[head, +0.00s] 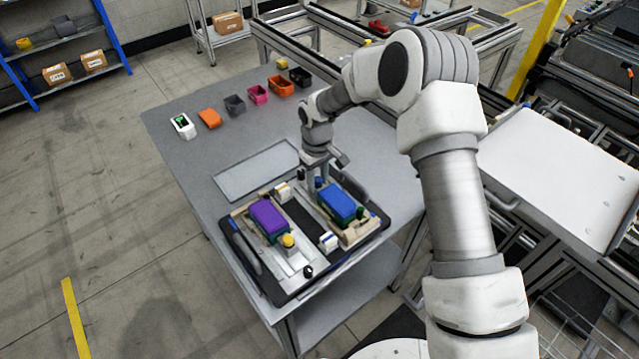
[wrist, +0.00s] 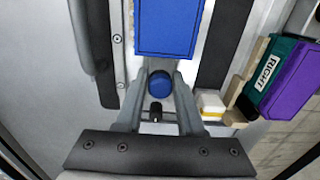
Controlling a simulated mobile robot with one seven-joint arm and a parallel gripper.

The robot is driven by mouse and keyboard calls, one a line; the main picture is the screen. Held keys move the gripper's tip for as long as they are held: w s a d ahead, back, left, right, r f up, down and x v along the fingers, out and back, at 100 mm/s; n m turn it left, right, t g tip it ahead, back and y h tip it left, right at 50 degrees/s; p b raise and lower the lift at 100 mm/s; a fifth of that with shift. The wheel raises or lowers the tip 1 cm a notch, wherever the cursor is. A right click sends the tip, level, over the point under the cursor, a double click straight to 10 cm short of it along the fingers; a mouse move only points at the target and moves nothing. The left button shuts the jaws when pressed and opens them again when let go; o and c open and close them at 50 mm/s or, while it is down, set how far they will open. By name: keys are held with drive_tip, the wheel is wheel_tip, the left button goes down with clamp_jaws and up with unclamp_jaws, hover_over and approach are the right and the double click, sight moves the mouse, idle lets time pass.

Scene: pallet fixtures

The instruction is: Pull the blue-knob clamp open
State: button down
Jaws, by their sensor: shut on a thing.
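The blue knob (wrist: 160,84) of the clamp stands between my fingertips in the wrist view, just short of the blue block. It also shows small in the head view (head: 319,183). My gripper (wrist: 160,75) is shut on this knob, one finger on each side. In the head view my gripper (head: 316,180) reaches down at the far side of the pallet fixture. The blue block (head: 338,202) sits in the right nest and shows close by in the wrist view (wrist: 170,25). A small black peg (wrist: 156,111) stands between the fingers. The clamp's lower parts are mostly hidden.
The black pallet (head: 285,303) has side handles. A purple block (head: 267,215), a yellow knob (head: 288,240), a green knob (head: 360,211) and a black knob (head: 308,271) are on it. Several small bins, one of them orange (head: 209,118), line the table's (head: 180,160) far side.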

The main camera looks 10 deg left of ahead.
drive_tip(key=shift+w+a, duration=0.1)
drive_tip(key=shift+w+a+b, duration=0.6)
drive_tip(key=shift+w+a, duration=0.25)
drive_tip(key=shift+a, duration=0.1)
drive_tip(key=c, duration=0.7)
unclamp_jaws()
drive_tip(key=shift+r+p, duration=1.95)
drive_tip(key=shift+r, duration=2.05)
drive_tip(key=shift+d+r, duration=0.1)
